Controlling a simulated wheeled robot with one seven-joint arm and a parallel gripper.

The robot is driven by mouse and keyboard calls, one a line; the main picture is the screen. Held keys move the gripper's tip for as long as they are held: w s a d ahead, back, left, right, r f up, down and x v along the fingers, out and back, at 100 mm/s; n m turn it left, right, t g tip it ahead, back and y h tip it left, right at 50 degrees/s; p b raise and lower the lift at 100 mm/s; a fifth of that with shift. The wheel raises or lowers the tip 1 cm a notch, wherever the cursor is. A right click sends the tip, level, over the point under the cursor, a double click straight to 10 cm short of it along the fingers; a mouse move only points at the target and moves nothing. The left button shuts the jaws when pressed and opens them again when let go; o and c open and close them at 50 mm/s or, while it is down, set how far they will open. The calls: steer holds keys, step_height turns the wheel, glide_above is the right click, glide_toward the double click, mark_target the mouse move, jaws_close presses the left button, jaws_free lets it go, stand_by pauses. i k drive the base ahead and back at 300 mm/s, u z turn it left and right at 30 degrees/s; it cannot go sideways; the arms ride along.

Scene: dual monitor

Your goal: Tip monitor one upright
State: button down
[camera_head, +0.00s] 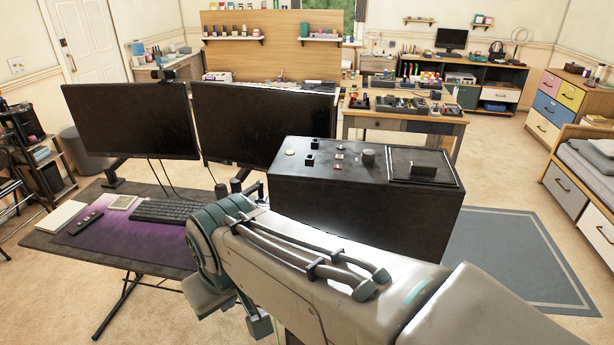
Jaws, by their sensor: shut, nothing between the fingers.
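Two dark monitors stand side by side over the desk, the left monitor (130,118) and the right monitor (248,120). Their screens are black. The left one's top edge slopes slightly, and a webcam sits on top. No label shows which is monitor one, and their exact backward or forward tilt is hard to tell. The right monitor's lower right part is hidden by a black box. My arm reaches from the lower right to the desk's right side, in front of the right monitor. My gripper's fingers cannot be made out; the arm hides that area.
The desk (60,242) holds a keyboard (160,211), a remote (86,223) and a white notebook (60,217). Cables hang below the monitors. The large black box (350,215) with knobs stands close beside my arm. Open floor and a grey rug (520,255) lie right.

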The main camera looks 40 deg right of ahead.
mark_target(247, 125)
steer(key=z, duration=0.05)
steer(key=i, duration=1)
